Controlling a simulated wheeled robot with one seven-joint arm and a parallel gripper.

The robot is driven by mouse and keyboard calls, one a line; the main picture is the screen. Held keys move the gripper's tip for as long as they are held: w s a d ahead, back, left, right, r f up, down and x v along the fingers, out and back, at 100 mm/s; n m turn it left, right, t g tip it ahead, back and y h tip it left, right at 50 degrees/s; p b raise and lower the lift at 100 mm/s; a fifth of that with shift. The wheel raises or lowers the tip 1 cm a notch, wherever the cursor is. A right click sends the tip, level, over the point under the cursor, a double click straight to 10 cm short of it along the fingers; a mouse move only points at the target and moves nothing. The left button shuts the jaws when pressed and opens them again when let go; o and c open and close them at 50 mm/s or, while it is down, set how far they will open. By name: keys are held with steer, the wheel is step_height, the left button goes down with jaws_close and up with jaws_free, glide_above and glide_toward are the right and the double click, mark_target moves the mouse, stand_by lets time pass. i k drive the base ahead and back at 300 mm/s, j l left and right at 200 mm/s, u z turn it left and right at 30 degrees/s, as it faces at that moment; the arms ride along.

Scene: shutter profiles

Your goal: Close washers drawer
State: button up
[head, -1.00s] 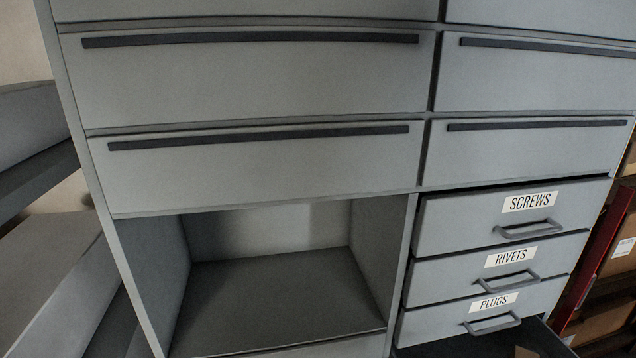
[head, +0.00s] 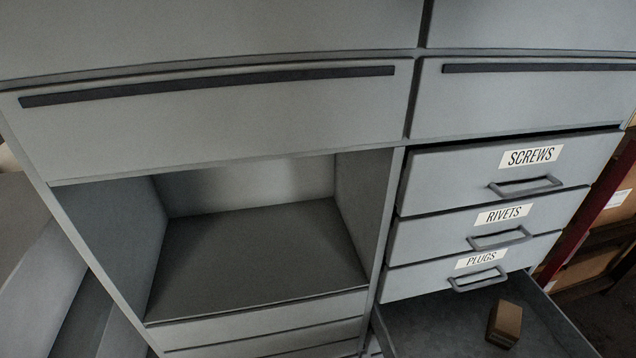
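An open drawer (head: 440,325) sticks out below the plugs drawer at the lower right of the head view. A small brown block (head: 505,324) lies inside it. Its front and any label are out of the frame, so I cannot read whether it is the washers drawer. Above it are the labelled screws drawer (head: 450,180), rivets drawer (head: 430,238) and plugs drawer (head: 415,281), each with a grey bar handle. My gripper is not in view.
An empty open compartment (head: 260,250) is left of the drawers, with more drawer fronts (head: 270,328) below it. Wide drawers with dark strip handles (head: 210,85) are above. Brown boxes on a red-edged shelf (head: 600,210) stand at the right.

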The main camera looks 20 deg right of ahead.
mark_target(448, 323)
steer(key=k+z, duration=0.9)
steer(key=k+l, duration=0.05)
